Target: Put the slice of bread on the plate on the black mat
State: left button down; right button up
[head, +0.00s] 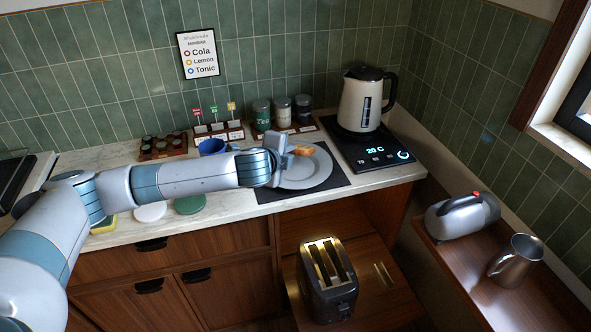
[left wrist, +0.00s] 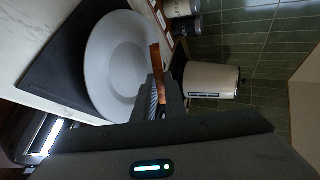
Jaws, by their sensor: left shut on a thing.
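A brown slice of bread (head: 303,150) is held in my left gripper (head: 286,149), over the far part of the grey plate (head: 318,172). The plate lies on the black mat (head: 338,182) on the counter. In the left wrist view the slice (left wrist: 157,66) shows edge-on between the dark fingers (left wrist: 165,98), in front of the plate (left wrist: 108,75) and the mat (left wrist: 62,55). Whether the slice touches the plate is hard to tell. My left wrist hides the plate's left edge in the head view. My right gripper is not in view.
A kettle (head: 366,100) stands on a black heating base (head: 367,152) right of the plate. Several canisters (head: 282,112) stand behind it. A blue mug (head: 212,147) is left, partly behind my arm. A toaster (head: 328,279) sits lower, in front of the counter.

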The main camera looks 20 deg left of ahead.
pick_arm(q)
notch_tip(320, 180, down, 2)
jog(key=shift+f+b, duration=0.4)
jog(key=shift+b, duration=0.05)
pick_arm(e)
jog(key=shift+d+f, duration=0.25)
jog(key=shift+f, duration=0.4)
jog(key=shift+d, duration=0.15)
pick_arm(q)
jog(key=c, duration=2)
grip_release()
